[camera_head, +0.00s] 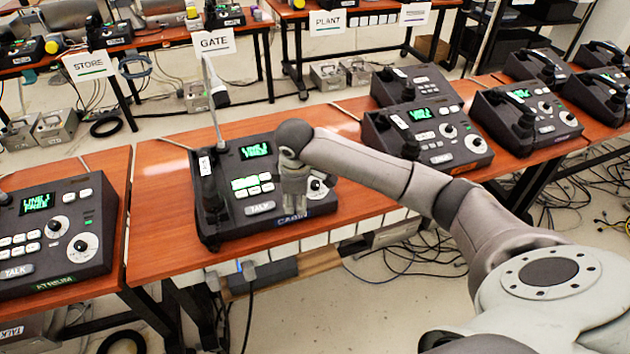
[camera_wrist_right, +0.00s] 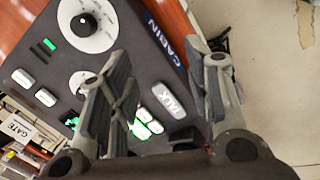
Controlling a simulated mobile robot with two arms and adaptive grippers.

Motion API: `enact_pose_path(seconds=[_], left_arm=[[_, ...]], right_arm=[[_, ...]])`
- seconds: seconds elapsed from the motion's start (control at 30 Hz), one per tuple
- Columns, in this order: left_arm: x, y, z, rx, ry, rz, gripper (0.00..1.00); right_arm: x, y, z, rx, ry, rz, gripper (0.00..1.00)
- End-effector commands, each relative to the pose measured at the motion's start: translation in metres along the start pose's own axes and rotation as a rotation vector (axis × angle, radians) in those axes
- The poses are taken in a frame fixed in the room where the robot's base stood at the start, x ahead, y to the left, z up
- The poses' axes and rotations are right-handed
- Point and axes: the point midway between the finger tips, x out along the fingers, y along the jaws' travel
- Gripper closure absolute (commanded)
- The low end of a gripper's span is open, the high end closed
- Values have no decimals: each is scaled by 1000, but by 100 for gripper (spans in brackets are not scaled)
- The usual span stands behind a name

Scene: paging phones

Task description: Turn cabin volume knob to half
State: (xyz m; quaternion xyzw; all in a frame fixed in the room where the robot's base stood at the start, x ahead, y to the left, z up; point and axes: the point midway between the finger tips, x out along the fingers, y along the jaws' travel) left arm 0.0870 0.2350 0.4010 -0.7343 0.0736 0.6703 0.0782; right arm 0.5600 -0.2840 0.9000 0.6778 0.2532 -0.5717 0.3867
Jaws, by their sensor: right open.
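The cabin phone (camera_head: 219,228) is a dark console with a green screen, lit buttons and a CABIN label at its front. My right gripper (camera_head: 296,203) is over its right part, fingers pointing down and open. In the head view, a white-dial knob (camera_head: 319,187) shows partly beside the gripper; the other knob is hidden. The wrist view shows a large white dial with a dark knob (camera_wrist_right: 84,26) and a smaller dial (camera_wrist_right: 77,80) partly behind a finger. Nothing shows held between the fingers (camera_wrist_right: 160,58). I cannot tell which dial is the volume. My left gripper is out of view.
The atrium phone (camera_head: 70,262) stands on the left table.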

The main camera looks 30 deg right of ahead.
Motion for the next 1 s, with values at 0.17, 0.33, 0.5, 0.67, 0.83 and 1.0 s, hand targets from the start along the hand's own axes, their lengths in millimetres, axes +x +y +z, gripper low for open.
enact_pose_path(seconds=[0.17, 0.33, 0.5, 0.67, 0.83, 1.0], left_arm=[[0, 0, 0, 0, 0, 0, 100], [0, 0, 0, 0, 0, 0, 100], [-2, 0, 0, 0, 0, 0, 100], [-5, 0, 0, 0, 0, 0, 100], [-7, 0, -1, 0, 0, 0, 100], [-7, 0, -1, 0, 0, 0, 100]], right_arm=[[-32, 62, 26, 39, -51, 26, 55], [-43, 81, 37, 56, -65, 29, 55], [-28, 82, 39, 57, -67, 26, 55], [2, 82, 41, 56, -67, 25, 55], [34, 84, 43, 58, -67, 27, 55], [55, 84, 44, 56, -65, 28, 55]])
